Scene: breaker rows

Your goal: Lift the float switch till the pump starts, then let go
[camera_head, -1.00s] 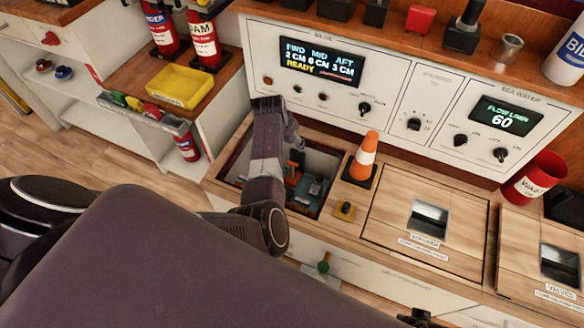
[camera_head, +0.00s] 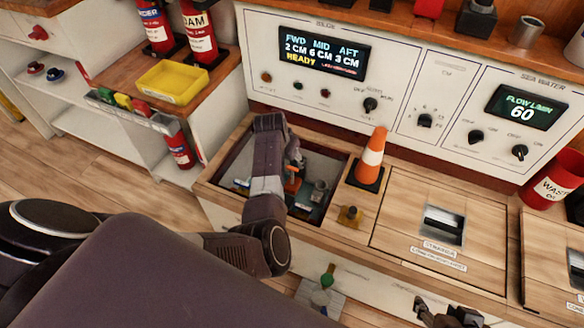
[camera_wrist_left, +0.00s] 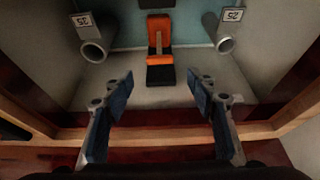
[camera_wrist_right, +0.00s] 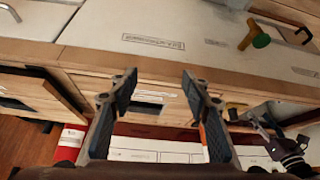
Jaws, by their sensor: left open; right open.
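The float switch seems to be the orange piece with a black base (camera_wrist_left: 160,42) in the left wrist view, upright on the wall of the open bilge well. In the head view an orange part (camera_head: 291,184) shows in the well, partly hidden by my left arm. My left gripper (camera_wrist_left: 161,88) is open, its fingers apart and empty, with the orange piece ahead between them and not touched. My right gripper (camera_wrist_right: 158,82) is open and empty; it shows at the bottom edge of the head view (camera_head: 447,314). The bilge display (camera_head: 323,58) reads 2, 6, 3 CM and READY.
Two grey pipe ends (camera_wrist_left: 93,51) flank the orange piece, and a wooden rim (camera_wrist_left: 165,133) crosses below. An orange cone (camera_head: 371,156) stands right of the well, beside a closed wooden hatch (camera_head: 399,228). A yellow tray (camera_head: 174,82) sits to the left.

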